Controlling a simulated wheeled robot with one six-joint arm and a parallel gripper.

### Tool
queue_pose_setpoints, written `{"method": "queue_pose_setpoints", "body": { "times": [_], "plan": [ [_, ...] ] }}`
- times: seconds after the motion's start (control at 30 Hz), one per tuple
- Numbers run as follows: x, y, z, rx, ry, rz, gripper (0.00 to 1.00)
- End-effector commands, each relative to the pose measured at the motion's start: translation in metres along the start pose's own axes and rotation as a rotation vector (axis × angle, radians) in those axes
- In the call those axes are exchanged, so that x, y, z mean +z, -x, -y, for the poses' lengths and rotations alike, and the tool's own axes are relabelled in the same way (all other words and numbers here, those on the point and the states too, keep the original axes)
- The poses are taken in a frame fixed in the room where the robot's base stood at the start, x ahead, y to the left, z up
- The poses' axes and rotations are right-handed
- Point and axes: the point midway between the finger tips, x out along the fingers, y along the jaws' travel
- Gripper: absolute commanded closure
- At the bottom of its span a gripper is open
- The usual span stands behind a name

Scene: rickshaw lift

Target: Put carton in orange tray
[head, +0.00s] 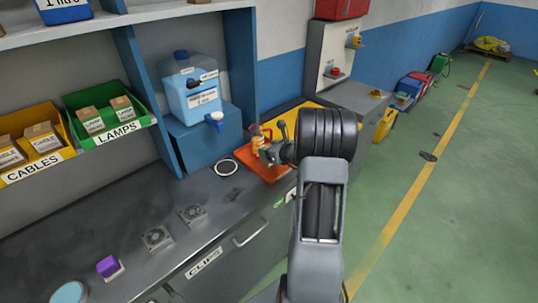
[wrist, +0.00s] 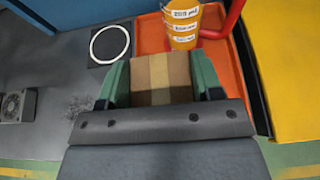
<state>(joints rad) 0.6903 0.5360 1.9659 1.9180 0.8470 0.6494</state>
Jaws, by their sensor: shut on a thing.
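A brown carton with a pale tape strip (wrist: 161,76) is held between the green fingers of my gripper (wrist: 160,84) in the wrist view. The orange tray (wrist: 222,72) lies behind and to the right of the carton, which overlaps the tray's left part in this view. Its height above the tray is unclear. In the head view, my gripper (head: 272,154) is over the orange tray (head: 264,174) on the dark bench, and I cannot make out the carton there.
A yellow labelled cup (wrist: 182,24) stands in the tray's far part, beside a red curved thing (wrist: 224,22). A white ring (wrist: 109,44) lies left of the tray. A blue water container (head: 193,98) stands behind. Bare bench (head: 110,215) extends left, with several small items.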

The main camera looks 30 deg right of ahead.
Motion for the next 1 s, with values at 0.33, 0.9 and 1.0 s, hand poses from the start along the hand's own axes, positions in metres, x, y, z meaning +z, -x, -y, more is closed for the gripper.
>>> {"method": "queue_pose_setpoints", "body": {
  "times": [0.33, 0.9, 1.0],
  "plan": [
    [-0.026, -0.01, -0.001, -0.002, -0.001, 0.001, 0.69],
    [-0.03, -0.011, -0.001, -0.001, -0.002, 0.0, 0.23],
    [-0.029, -0.011, -0.001, -0.001, -0.002, 0.0, 0.15]
  ]
}}
